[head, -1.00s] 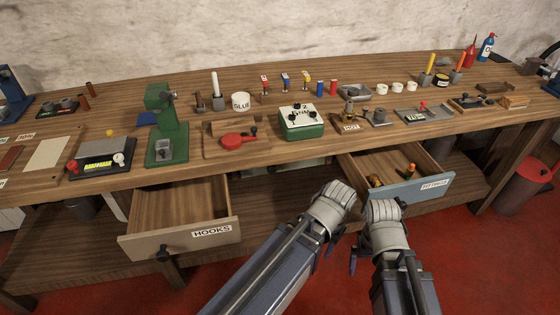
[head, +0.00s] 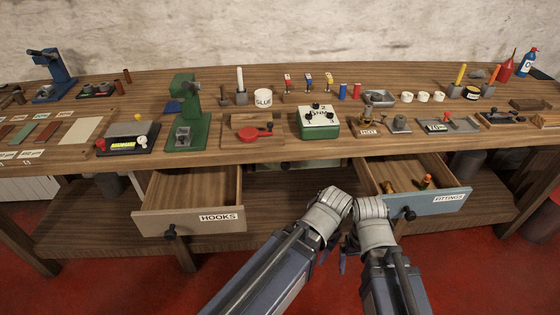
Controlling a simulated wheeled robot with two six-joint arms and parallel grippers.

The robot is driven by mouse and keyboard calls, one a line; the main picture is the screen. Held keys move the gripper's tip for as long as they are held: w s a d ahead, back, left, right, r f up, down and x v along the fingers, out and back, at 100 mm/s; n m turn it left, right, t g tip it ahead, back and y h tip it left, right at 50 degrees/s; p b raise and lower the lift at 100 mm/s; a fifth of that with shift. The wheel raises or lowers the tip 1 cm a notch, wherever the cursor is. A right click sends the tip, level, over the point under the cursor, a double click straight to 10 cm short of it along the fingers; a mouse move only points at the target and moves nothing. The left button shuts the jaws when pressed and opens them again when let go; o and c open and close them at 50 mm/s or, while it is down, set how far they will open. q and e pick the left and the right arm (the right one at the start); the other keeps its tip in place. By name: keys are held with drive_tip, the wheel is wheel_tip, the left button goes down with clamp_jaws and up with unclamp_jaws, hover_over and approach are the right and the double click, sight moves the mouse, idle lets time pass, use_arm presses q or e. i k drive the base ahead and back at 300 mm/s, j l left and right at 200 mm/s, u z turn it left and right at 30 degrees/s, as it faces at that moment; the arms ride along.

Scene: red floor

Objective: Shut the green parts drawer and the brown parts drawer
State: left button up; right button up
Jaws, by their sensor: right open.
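The brown parts drawer (head: 190,221), labelled HOOKS, is pulled out at the left under the bench and looks empty. A strip of the green parts drawer's front (head: 300,164) shows under the bench edge in the middle, in shadow; it appears close to the bench, but how far shut it is cannot be told. My left gripper (head: 335,199) and right gripper (head: 369,207) are side by side in front of the bench, between the two pulled-out drawers. Their fingers are mostly hidden behind the wrists. The right one is open; neither visibly holds anything.
The wooden benchtop (head: 220,154) carries many tools, including a green press (head: 187,125) and a green box (head: 318,122). A lower shelf (head: 90,228) runs underneath.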

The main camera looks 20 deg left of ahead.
sight(198, 201)
drive_tip(key=l+u, duration=0.3)
drive_tip(key=u, duration=0.15)
drive_tip(key=k+l+u, duration=0.15)
drive_tip(key=u, duration=0.25)
drive_tip(key=l, duration=0.1)
